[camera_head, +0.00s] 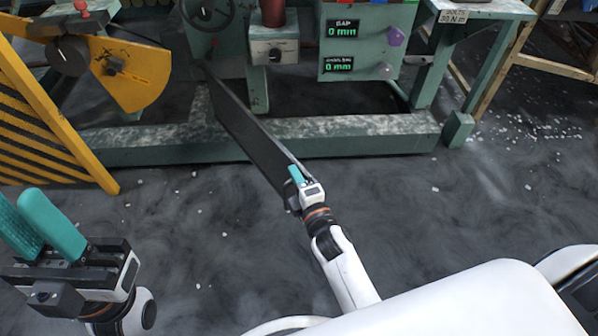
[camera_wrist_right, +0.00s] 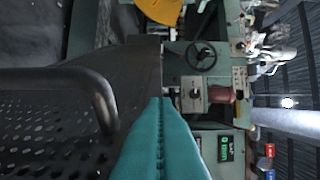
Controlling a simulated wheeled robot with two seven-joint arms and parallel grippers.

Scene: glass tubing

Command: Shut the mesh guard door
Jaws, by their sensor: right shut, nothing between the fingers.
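The mesh guard door (camera_head: 245,128) is a dark panel seen nearly edge-on in the head view. It stands swung out from the green machine toward me. In the right wrist view its perforated mesh (camera_wrist_right: 40,125) and a dark bar handle (camera_wrist_right: 100,100) fill the left side. My right gripper (camera_head: 296,176) is shut and empty at the door's near end. Its teal fingers (camera_wrist_right: 162,108) lie beside the door panel in the wrist view; I cannot tell whether they touch it. My left gripper (camera_head: 35,222) is open and empty at the lower left, away from the door.
The green machine's base beam (camera_head: 330,137) runs across the back. A yellow striped barrier (camera_head: 45,125) stands at the left. A green table (camera_head: 480,10) stands at the back right. The dark floor (camera_head: 420,215) right of the door is clear apart from small pale bits.

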